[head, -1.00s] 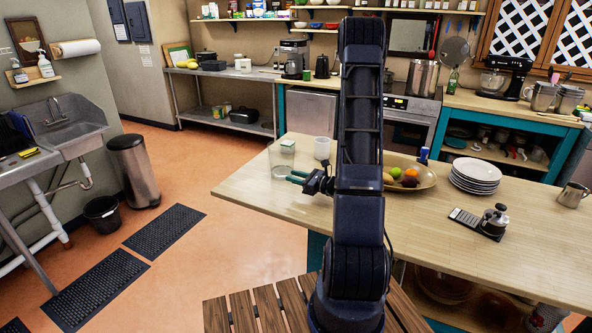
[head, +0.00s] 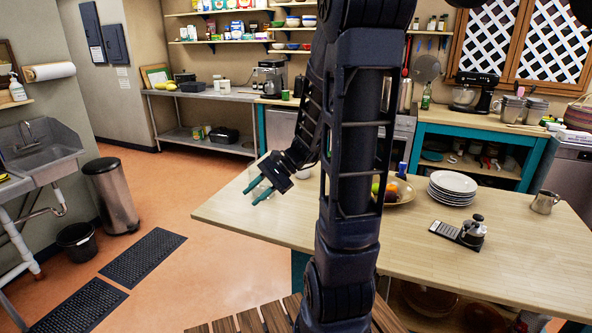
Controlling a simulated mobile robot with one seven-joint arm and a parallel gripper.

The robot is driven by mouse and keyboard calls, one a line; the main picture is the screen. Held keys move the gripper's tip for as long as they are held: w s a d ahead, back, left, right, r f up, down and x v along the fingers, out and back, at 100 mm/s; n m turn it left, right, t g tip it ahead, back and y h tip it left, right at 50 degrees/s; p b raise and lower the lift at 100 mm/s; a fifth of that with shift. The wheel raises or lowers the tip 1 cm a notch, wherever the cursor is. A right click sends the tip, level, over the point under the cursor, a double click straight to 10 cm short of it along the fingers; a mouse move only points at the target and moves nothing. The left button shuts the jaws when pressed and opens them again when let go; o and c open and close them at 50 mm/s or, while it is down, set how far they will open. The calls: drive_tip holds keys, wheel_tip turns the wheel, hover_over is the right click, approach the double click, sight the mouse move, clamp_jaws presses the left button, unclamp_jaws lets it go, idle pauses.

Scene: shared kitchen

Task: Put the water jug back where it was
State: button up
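My gripper (head: 251,194) is over the left end of the wooden table (head: 225,214). Its two green fingers point down and left, with a gap between them, and I see nothing in that gap. I cannot make out a water jug in the current head view. The clear glass vessel that stood near the table's far left edge earlier does not show now. My gripper and arm cover part of that area, so it may be hidden behind them.
The steel counter (head: 210,94) is at the back. The table's front left is clear.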

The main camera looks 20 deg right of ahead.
drive_tip(key=s+d+r+n+t+h, duration=0.5)
drive_tip(key=s+d+r+n+h, duration=0.4)
drive_tip(key=r+h, duration=0.1)
drive_tip(key=shift+s+r+n+h, duration=0.3)
drive_tip(key=shift+s+r+h, duration=0.1)
drive_tip(key=shift+h, duration=0.2)
